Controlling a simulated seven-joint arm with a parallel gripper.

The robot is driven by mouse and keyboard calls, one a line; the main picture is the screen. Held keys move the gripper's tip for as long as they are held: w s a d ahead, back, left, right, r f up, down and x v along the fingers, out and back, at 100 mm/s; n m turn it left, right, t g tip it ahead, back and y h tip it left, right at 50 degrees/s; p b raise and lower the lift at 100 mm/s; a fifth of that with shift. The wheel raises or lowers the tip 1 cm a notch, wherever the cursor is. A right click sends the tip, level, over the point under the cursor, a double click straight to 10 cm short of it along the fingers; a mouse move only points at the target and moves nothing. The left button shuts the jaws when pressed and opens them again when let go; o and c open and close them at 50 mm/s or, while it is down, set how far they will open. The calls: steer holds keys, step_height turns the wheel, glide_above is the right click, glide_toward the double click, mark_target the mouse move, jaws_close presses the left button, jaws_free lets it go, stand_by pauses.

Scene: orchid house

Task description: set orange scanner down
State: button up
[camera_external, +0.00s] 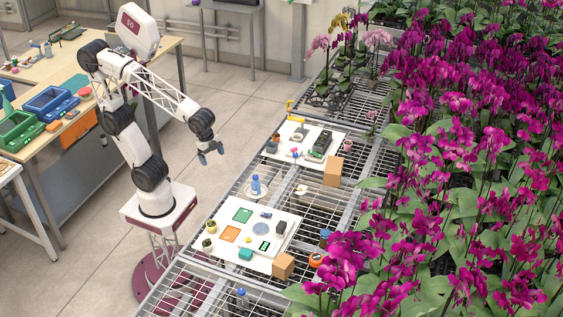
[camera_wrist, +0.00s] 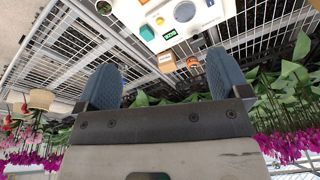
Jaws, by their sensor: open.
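My gripper (camera_external: 209,153) hangs in the air left of the mesh bench, with its blue fingers pointing down. In the wrist view, my gripper (camera_wrist: 162,85) has its two fingers wide apart with nothing between them. I cannot pick out an orange scanner for certain.
A blue-capped bottle (camera_external: 255,186), a cardboard box (camera_external: 333,171) and a smaller box (camera_external: 283,266) stand on the bench. A second white board (camera_external: 287,131) holds several small items. Dense magenta orchids (camera_external: 470,130) crowd the right side.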

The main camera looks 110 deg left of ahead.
steer(key=s+f+n, duration=0.2)
steer(key=s+n, duration=0.2)
steer(key=s, duration=0.7)
steer(key=shift+a+f, duration=0.3)
steer(key=shift+f, duration=0.1)
